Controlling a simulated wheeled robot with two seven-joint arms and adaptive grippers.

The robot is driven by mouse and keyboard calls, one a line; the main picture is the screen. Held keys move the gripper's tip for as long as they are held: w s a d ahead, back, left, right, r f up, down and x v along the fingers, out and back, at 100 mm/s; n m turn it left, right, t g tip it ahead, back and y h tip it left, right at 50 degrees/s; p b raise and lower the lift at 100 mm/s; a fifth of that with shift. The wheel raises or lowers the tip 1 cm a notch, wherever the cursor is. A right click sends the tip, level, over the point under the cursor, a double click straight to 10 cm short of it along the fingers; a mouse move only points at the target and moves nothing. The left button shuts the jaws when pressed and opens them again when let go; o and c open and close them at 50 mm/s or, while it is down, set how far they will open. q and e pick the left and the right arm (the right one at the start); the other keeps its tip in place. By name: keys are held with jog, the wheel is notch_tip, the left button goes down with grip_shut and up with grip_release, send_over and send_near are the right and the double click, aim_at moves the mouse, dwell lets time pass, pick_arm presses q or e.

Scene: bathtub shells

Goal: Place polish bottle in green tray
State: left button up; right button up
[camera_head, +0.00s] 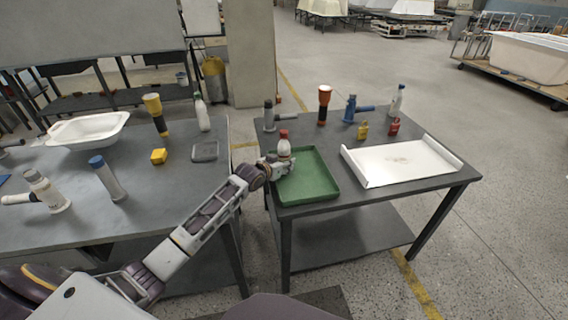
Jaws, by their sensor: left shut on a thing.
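The polish bottle (284,147), white with a red cap, stands upright at the back left part of the green tray (318,190). My left gripper (284,163) is shut on the bottle's lower part, and its arm reaches in from the lower left. The gripper hides the bottle's base, so I cannot tell whether the bottle touches the tray floor. The green tray lies at the left side of the right table (440,182). My right gripper is not in view.
A white tray (385,160) lies right of the green tray. Behind are a red-topped torch (324,105), a blue tool (352,108), a spray bottle (397,101), and yellow and red padlocks (394,127). The left table (150,205) holds a white basin (85,132) and several tools.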

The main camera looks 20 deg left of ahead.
pick_arm(q)
jog(key=shift+f, duration=0.1)
jog(key=o, duration=1)
jog(key=shift+o, duration=0.5)
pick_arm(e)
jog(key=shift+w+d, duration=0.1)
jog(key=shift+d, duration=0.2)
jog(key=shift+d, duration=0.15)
